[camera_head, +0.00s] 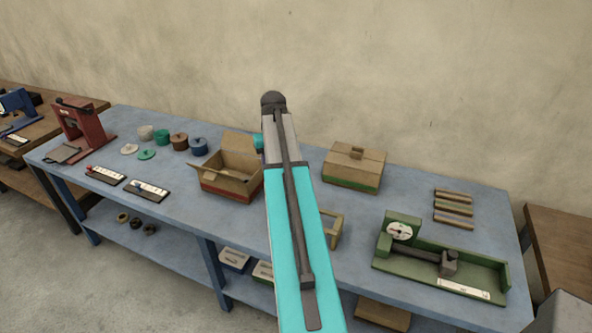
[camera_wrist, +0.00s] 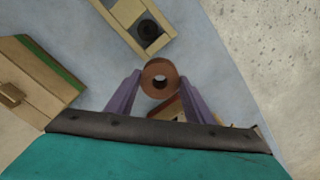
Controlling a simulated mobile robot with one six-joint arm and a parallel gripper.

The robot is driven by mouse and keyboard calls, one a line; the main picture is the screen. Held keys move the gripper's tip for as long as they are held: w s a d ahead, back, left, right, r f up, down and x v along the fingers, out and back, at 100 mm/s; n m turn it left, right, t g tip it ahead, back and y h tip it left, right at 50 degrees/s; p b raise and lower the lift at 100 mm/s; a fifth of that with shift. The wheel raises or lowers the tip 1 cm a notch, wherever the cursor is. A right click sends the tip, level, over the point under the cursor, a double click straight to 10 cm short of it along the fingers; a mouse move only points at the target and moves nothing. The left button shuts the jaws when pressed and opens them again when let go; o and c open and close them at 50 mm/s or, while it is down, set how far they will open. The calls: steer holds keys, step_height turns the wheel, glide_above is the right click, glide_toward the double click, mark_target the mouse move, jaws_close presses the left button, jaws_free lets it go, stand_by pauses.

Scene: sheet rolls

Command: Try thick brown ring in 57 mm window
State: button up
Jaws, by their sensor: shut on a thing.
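In the wrist view, my gripper (camera_wrist: 160,79) has its two purple fingers shut on a thick brown ring (camera_wrist: 172,71). The ring's round hole faces the camera. A pale wooden frame (camera_wrist: 121,14) stands beyond the ring at the top of the wrist view, apart from it, with a dark round thing (camera_wrist: 148,31) inside. In the head view, part of the pale frame (camera_head: 337,230) shows right of my arm; the rest is hidden. My gripper and the held ring are hidden there. I cannot read a size on the frame.
An open cardboard box (camera_head: 228,187) stands left of my arm and a closed box (camera_head: 354,168) right of it. A green measuring device (camera_head: 440,262) sits at the right of the blue table (camera_head: 320,147). Several rolls, including a brown one (camera_head: 180,142), stand at the left.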

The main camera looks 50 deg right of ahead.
steer(key=w+a+f+n+b, duration=0.25)
steer(key=w+a, duration=0.25)
steer(key=a, duration=0.6)
steer(key=w+a+f+n+b, duration=0.1)
steer(key=w+a+n, duration=0.4)
steer(key=a, duration=0.6)
steer(key=w+a+f+n+b, duration=0.1)
steer(key=a+n, duration=0.1)
steer(key=a, duration=0.9)
steer(key=w+a+f+n+b, duration=0.1)
steer(key=a+f+n+b, duration=0.1)
steer(key=a, duration=0.9)
steer(key=shift+w, duration=0.25)
steer(key=shift+n, duration=0.25)
